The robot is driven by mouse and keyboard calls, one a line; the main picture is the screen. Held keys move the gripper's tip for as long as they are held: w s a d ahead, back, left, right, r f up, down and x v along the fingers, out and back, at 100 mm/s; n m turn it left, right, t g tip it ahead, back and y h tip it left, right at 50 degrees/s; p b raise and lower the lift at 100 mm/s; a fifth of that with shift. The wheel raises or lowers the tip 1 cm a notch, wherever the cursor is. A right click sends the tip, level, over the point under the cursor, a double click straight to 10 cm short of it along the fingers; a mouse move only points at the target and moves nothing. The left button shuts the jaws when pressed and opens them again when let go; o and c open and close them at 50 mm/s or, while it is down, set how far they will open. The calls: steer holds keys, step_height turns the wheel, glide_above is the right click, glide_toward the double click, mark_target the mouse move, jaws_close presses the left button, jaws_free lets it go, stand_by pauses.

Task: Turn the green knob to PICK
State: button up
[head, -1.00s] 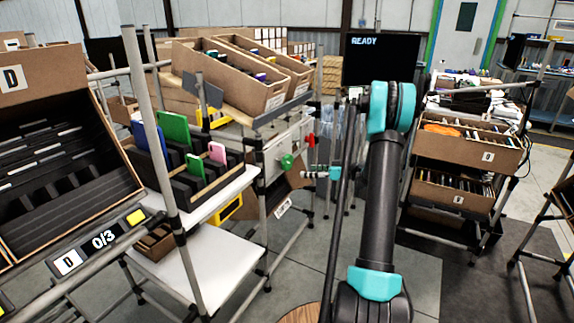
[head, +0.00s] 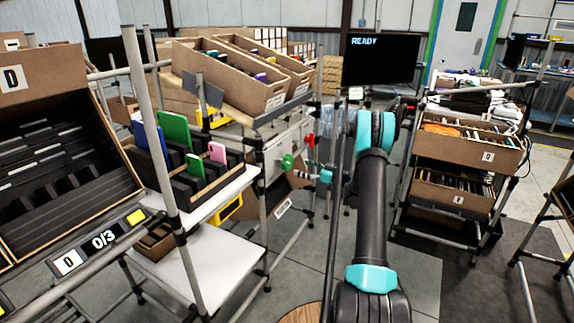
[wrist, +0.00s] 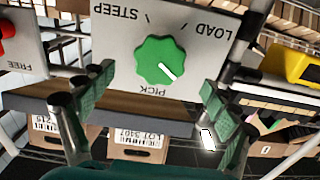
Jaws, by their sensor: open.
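The green knob (wrist: 160,60) is on a pale panel (wrist: 110,45) with the words STEEP, LOAD and PICK around it. It also shows in the head view (head: 287,162). Its white pointer slants to the lower right in the wrist view, near the PICK side but not straight at that word. My gripper (wrist: 158,82) is open, with one finger on each side of the picture below the knob. The fingers look apart from the knob. In the head view my gripper (head: 314,175) is just right of the knob.
A red knob (wrist: 6,36) sits on a panel marked FREE, left of the green one. Cartons (wrist: 138,144) stand on a rack below the panel, and a yellow thing (wrist: 298,65) is at the right. A screen (head: 380,60) reads READY.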

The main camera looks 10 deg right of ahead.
mark_target(289, 164)
steer(key=x, duration=0.8)
steer(key=shift+w+a, duration=0.15)
steer(key=shift+a, duration=0.05)
steer(key=shift+c, duration=0.3)
steer(key=c, duration=1.1)
steer(key=shift+m, duration=0.4)
steer(key=m, duration=0.4)
steer(key=shift+m, duration=0.4)
steer(key=m, duration=0.5)
steer(key=shift+r, duration=0.1)
